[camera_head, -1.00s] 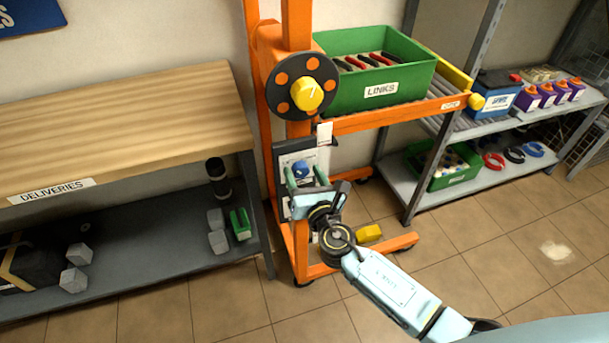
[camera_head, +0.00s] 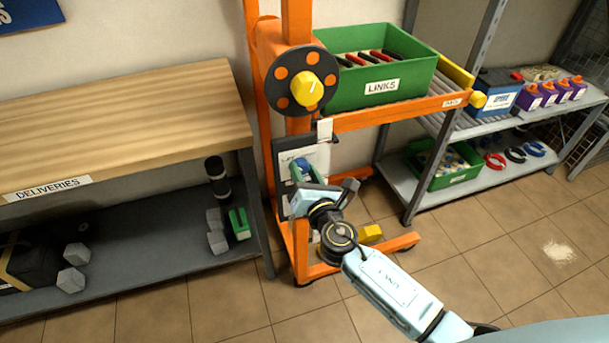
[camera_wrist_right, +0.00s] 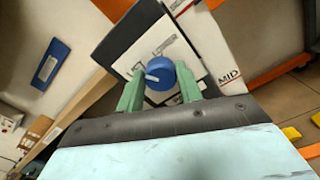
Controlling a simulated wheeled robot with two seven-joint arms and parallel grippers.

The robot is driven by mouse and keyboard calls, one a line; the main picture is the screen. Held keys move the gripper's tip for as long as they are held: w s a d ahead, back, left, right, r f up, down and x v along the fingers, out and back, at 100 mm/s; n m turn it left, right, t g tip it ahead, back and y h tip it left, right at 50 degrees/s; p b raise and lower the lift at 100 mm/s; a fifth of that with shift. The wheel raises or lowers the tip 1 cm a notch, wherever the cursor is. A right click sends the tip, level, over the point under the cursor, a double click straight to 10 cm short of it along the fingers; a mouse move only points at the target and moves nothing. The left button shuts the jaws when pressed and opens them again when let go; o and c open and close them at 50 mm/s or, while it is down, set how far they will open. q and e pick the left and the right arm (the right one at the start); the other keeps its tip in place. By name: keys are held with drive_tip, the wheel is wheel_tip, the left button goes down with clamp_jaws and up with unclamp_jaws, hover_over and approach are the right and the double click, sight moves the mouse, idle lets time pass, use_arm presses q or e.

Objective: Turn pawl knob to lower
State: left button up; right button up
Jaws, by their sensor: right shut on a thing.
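The pawl knob is blue with a white pointer mark. It sits on a pale plate (camera_wrist_right: 192,48) on the orange lift's post, and shows well in the right wrist view (camera_wrist_right: 161,76). In the head view it is a small blue spot (camera_head: 301,163), partly hidden by my gripper. My right gripper (camera_head: 303,172) has its green fingers on either side of the knob and is shut on it. In the wrist view the white mark points to the lower left. My left gripper is out of view.
The lift has a black handwheel with a yellow hub (camera_head: 308,90) above the knob. A green LINKS crate (camera_head: 380,86) stands on its platform. A wooden DELIVERIES bench (camera_head: 120,115) is at left, and a grey shelf (camera_head: 405,195) at right. The floor in front is open.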

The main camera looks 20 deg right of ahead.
drive_tip(key=m+b, duration=0.2)
drive_tip(key=m, duration=0.4)
drive_tip(key=shift+f+m, duration=0.15)
drive_tip(key=shift+m, duration=0.15)
drive_tip(key=shift+m+b, duration=0.4)
drive_tip(key=m, duration=0.3)
drive_tip(key=shift+m+b, duration=0.3)
drive_tip(key=shift+b, duration=0.05)
drive_tip(key=shift+d+m, duration=0.1)
drive_tip(key=shift+m, duration=1)
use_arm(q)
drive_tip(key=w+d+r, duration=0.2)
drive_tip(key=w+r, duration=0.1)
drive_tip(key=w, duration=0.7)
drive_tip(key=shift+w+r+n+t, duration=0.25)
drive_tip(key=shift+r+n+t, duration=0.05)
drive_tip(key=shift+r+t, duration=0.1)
use_arm(e)
drive_tip(key=shift+m, duration=0.9)
drive_tip(key=o, duration=1)
